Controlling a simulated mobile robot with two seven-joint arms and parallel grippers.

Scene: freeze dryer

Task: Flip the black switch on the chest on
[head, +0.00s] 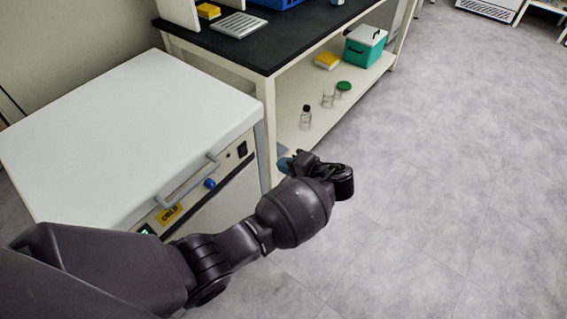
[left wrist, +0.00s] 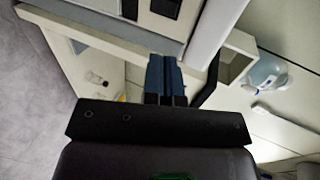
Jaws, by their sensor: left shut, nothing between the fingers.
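The white chest (head: 95,130) stands at the left in the head view. Its black switch (head: 242,149) sits at the right end of the front panel, near the handle. In the left wrist view the switch (left wrist: 166,8) shows at the top edge, partly cut off, beyond my fingertips. My left gripper (head: 286,164) is to the right of the switch in the head view, apart from it. Its blue fingers (left wrist: 166,78) are shut and empty. My right gripper is not in view.
The chest's front has a grey handle (head: 188,180), a blue knob (head: 210,184) and a yellow label (head: 169,215). A black-topped bench (head: 270,48) stands beside the chest; its lower shelf holds bottles and a green box (head: 364,47). The floor at right is clear.

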